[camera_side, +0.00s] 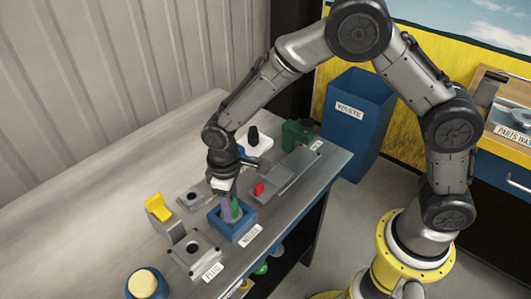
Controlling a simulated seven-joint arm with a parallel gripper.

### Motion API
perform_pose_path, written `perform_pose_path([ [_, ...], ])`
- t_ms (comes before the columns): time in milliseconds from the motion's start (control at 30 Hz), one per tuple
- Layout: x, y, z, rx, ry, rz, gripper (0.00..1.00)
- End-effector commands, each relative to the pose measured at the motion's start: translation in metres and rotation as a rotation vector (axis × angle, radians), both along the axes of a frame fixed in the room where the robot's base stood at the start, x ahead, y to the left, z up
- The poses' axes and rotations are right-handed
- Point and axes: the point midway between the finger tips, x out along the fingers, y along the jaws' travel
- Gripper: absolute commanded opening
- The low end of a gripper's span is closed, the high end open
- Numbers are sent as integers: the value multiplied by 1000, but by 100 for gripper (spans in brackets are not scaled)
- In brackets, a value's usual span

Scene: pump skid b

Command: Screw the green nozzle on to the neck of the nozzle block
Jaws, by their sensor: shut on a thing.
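The green nozzle (236,207) is a small upright green piece, partly hidden by my gripper. My gripper (229,198) points down from above and is shut on it. A lilac piece (226,209) stands right beside the green; I cannot tell whether it is a finger or another part. The nozzle block (242,228) is a blue square block on the bench, with a label reading NOZZLE in front of it. The nozzle is over the block, low down near its middle. The neck is hidden, so I cannot tell whether the nozzle touches it.
A red piece (258,188), black knob (253,136) and green fixture (298,134) stand behind-right. A blue waste bin (352,120) is beyond.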

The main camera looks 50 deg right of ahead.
Motion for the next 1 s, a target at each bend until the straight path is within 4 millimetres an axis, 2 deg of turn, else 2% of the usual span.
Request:
perform_pose_path([
  [1000, 0, 0, -6, -1, 2, -9, 0],
])
